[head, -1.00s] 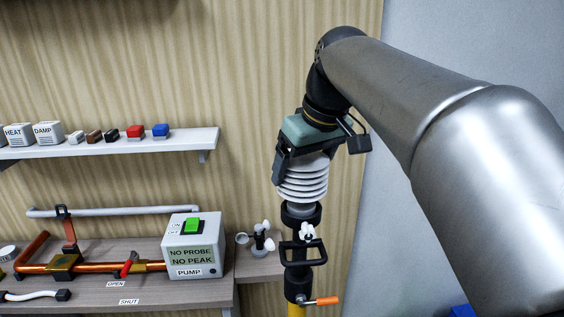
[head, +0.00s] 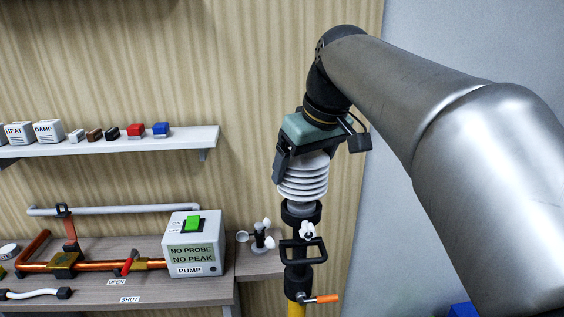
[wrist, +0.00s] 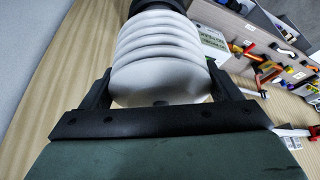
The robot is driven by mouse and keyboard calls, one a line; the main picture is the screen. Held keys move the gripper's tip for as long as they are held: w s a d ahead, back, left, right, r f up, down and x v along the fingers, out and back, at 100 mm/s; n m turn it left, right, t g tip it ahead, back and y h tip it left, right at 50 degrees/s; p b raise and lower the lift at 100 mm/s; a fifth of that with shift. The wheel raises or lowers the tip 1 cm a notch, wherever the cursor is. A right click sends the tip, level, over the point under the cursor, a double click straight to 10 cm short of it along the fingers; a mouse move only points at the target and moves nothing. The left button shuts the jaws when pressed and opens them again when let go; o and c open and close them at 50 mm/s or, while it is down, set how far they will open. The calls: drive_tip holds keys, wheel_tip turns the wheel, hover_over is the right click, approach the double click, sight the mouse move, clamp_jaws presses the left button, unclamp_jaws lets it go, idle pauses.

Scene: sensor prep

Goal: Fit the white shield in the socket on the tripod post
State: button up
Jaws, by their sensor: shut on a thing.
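The white shield (head: 303,179), a stack of round ribbed plates, is upright and slightly tilted in the head view. My gripper (head: 299,166) is shut on its upper part from above. In the wrist view the shield (wrist: 158,62) sits between my two dark fingers. The tripod post (head: 300,250) is below, with the black socket (head: 301,212) at its top. The lower end of the shield meets the socket mouth; how deep it sits cannot be told. The post carries a white wing knob (head: 307,230), a black handle and an orange lever (head: 322,299).
A grey bench (head: 150,290) at lower left holds a pump box (head: 194,246), copper pipework and a small cup anemometer (head: 262,238) close beside the post. A white shelf (head: 110,143) with small blocks is on the wall. The space right of the post is clear.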

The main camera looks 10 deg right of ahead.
drive_tip(key=shift+f+b, duration=0.5)
drive_tip(key=shift+f, duration=0.1)
idle(0.8)
drive_tip(key=o, duration=0.9)
drive_tip(key=shift+o, duration=0.2)
drive_tip(key=shift+r+p, duration=3.15)
drive_tip(key=shift+r, duration=0.4)
